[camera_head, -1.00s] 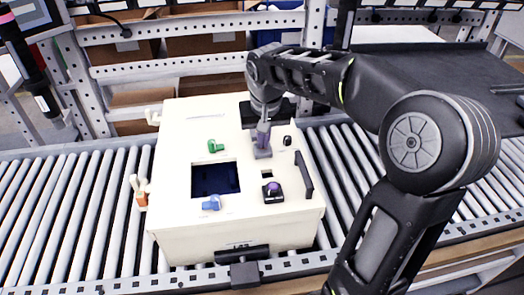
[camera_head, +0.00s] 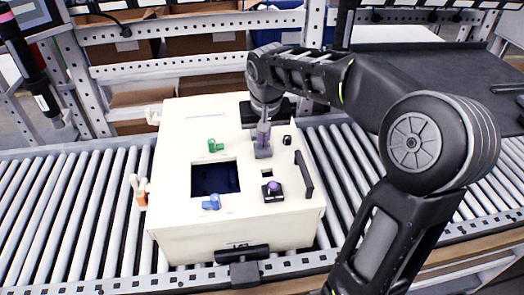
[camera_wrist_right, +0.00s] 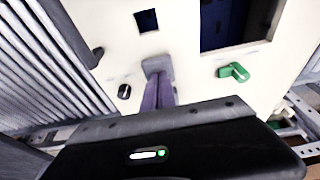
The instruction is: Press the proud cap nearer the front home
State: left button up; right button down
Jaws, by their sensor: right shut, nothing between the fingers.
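A purple cap (camera_head: 272,186) stands up from a black square base near the front right of the cream box (camera_head: 180,215). Farther back on the same side is a grey square block (camera_head: 262,150); it also shows in the wrist view (camera_wrist_right: 157,65). My right gripper (camera_head: 263,142) is shut and points down over this grey block, behind the front cap. In the wrist view its narrow purple-looking fingers (camera_wrist_right: 160,92) end at the block. Whether they touch it, and any cap beneath them, I cannot tell. The front cap is outside the wrist view. My left gripper is not in view.
The box rests on a roller conveyor (camera_head: 80,210). A screwdriver (camera_head: 35,75) hangs at left.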

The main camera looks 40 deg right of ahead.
jog(key=shift+f, duration=0.2)
jog(key=shift+r+p, duration=1.9)
jog(key=shift+r, duration=0.7)
